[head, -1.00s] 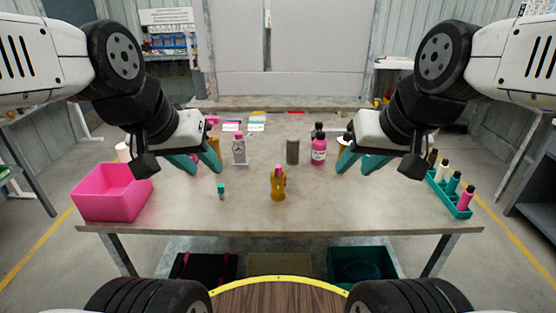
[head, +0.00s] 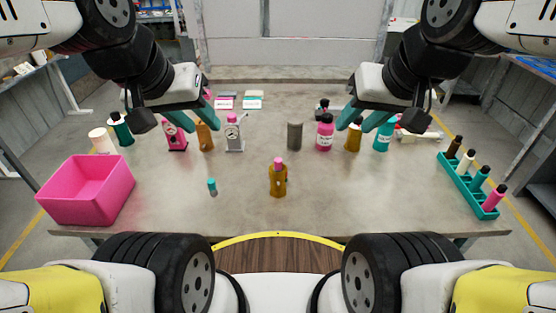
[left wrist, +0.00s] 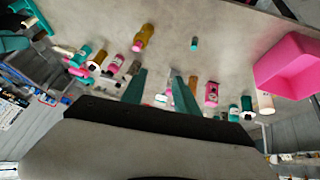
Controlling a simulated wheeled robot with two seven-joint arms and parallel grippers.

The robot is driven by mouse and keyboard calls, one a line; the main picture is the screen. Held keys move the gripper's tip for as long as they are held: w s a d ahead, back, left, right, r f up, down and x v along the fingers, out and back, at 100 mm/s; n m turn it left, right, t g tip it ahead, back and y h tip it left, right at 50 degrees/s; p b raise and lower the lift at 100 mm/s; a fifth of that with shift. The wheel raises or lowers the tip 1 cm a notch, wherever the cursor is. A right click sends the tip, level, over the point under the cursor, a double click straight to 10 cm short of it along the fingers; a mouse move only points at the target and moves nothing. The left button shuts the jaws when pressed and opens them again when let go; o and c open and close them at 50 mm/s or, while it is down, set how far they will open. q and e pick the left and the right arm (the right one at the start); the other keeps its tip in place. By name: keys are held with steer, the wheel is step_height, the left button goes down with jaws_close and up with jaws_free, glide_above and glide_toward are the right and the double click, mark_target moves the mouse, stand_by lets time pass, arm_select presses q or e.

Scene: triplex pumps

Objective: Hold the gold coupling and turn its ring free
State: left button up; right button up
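A gold, bottle-shaped piece with a pink top (head: 278,180) stands upright near the front middle of the table; I take it as the gold coupling. It also shows in the left wrist view (left wrist: 144,35). I cannot make out a separate ring on it. My left gripper (head: 203,112) is open and empty, above the table behind and left of it. Its two teal fingers stand apart in the left wrist view (left wrist: 160,90). My right gripper (head: 365,121) is open and empty, behind and right of it. Neither touches it.
A pink bin (head: 88,195) stands at the table's left front, a teal rack (head: 470,188) of bottles at the right. A small teal-capped piece (head: 212,186) stands left of the gold piece. Several bottles and a grey cylinder (head: 295,136) stand behind. The table around the gold piece is clear.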

stand_by(0.4)
arm_select(q)
steer(key=o, duration=0.3)
steer(key=shift+o, duration=1.2)
steer(key=shift+w+f, duration=0.1)
steer(key=shift+f, duration=0.05)
steer(key=w+d+f+n+g+h, duration=0.4)
steer(key=w+f+n+g+h, duration=0.15)
steer(key=w+f+n, duration=0.6)
steer(key=n+h, duration=0.5)
steer(key=n, duration=0.2)
glide_toward(275, 183)
steer(key=w, duration=0.1)
steer(key=w+f, duration=0.1)
steer(key=shift+w+f+g+y, duration=0.25)
steer(key=shift+w+g, duration=0.05)
steer(key=shift+g, duration=0.05)
steer(key=shift+w+d+f, duration=0.1)
steer(key=shift+d+f, duration=0.2)
steer(key=shift+f, duration=0.05)
steer(key=shift+x, duration=4.7)
